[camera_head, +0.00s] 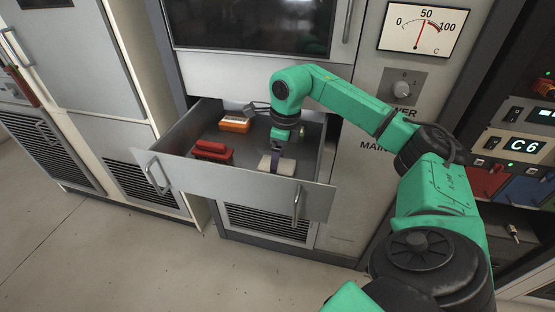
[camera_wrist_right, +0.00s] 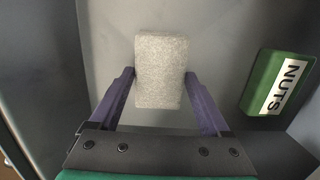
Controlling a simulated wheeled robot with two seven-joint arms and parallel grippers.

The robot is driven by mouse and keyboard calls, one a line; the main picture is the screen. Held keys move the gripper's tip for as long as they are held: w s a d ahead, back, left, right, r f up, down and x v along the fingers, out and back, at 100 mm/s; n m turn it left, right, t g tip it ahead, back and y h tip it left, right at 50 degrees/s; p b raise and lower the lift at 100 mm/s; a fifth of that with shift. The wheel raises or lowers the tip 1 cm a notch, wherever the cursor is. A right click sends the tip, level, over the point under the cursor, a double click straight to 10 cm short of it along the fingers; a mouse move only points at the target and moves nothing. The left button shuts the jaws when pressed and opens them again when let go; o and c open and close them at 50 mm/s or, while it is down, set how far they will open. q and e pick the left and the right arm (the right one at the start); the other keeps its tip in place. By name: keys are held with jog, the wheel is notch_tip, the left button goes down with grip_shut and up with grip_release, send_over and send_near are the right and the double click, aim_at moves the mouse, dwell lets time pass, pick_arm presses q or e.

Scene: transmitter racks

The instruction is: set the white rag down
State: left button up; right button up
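The white rag (camera_head: 285,166) is a pale, block-shaped pad inside the open drawer (camera_head: 235,183), near its front right. It also shows in the right wrist view (camera_wrist_right: 160,60), between the two purple fingers. My right gripper (camera_head: 277,157) points down into the drawer. In the right wrist view its fingertips (camera_wrist_right: 160,74) meet the rag's two long sides, with no clear gap. The rag is low over the drawer floor; I cannot tell whether it touches it. My left gripper is not in view.
A red box (camera_head: 212,151) and an orange box (camera_head: 235,124) lie in the drawer's left part. A green box labelled NUTS (camera_wrist_right: 279,82) lies beside the rag in the right wrist view. The drawer front and walls enclose the gripper.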

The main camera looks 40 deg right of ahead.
aim_at(283, 165)
jog(key=shift+o, duration=0.8)
jog(key=shift+f, duration=0.1)
notch_tip(283, 165, up, 12)
jog(key=s+p, duration=0.1)
jog(key=shift+d+p, duration=0.4)
